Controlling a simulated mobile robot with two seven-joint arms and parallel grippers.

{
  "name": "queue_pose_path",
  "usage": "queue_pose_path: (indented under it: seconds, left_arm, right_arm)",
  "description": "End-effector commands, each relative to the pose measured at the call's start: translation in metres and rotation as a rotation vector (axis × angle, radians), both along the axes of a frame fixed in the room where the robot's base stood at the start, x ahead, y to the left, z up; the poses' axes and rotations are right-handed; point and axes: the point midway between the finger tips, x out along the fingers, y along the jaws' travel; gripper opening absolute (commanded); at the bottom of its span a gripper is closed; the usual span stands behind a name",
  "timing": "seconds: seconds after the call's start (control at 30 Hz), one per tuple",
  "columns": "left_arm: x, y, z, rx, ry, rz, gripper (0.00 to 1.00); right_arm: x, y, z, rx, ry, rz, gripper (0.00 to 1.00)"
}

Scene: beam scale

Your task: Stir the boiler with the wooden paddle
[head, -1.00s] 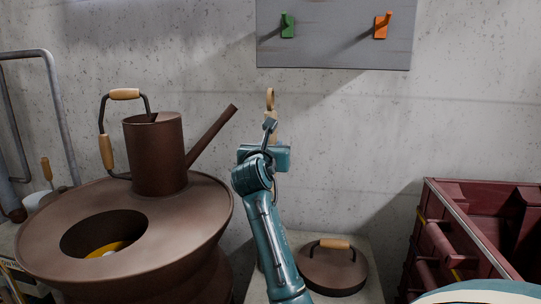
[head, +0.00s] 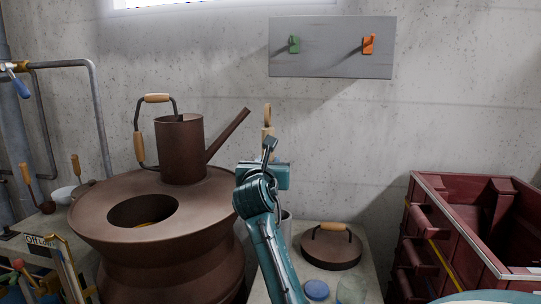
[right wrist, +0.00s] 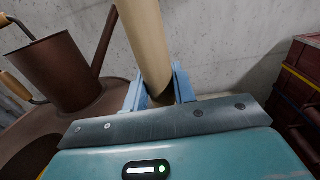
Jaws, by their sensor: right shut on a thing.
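The boiler (head: 100,225) is a big brown round vessel at the left, with a wide round opening (head: 155,203) in its top. Something yellowish shows inside. My right gripper (head: 263,163) is to the right of the boiler, in front of the wall. In the right wrist view the paddle's round shaft (right wrist: 147,45) stands between the blue fingers (right wrist: 159,88). The paddle's lower part is hidden. My left gripper is out of view.
A brown can (head: 181,150) with a spout and handle stands on the boiler beside the opening. A brown lid (head: 331,247) lies on the bench at right, near a blue round thing (head: 317,290). A dark red crate (head: 440,235) stands far right. A hook board (head: 331,47) hangs above.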

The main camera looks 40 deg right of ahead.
Motion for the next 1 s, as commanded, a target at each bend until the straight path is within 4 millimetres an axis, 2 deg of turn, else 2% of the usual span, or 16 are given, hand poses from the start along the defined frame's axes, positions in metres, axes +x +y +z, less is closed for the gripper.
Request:
queue_pose_path:
  seconds: [0.27, 0.7, 1.0]
  left_arm:
    - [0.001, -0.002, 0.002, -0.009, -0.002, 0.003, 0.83]
    - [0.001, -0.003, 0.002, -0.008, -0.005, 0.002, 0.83]
    - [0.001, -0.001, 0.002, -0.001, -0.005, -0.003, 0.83]
  right_arm:
    - [-0.039, 0.06, -0.054, -0.004, 0.008, 0.193, 0.0]
    - [-0.12, 0.191, -0.164, 0.002, 0.01, 0.613, 0.0]
    - [-0.155, 0.25, -0.214, 0.002, 0.006, 0.8, 0.0]
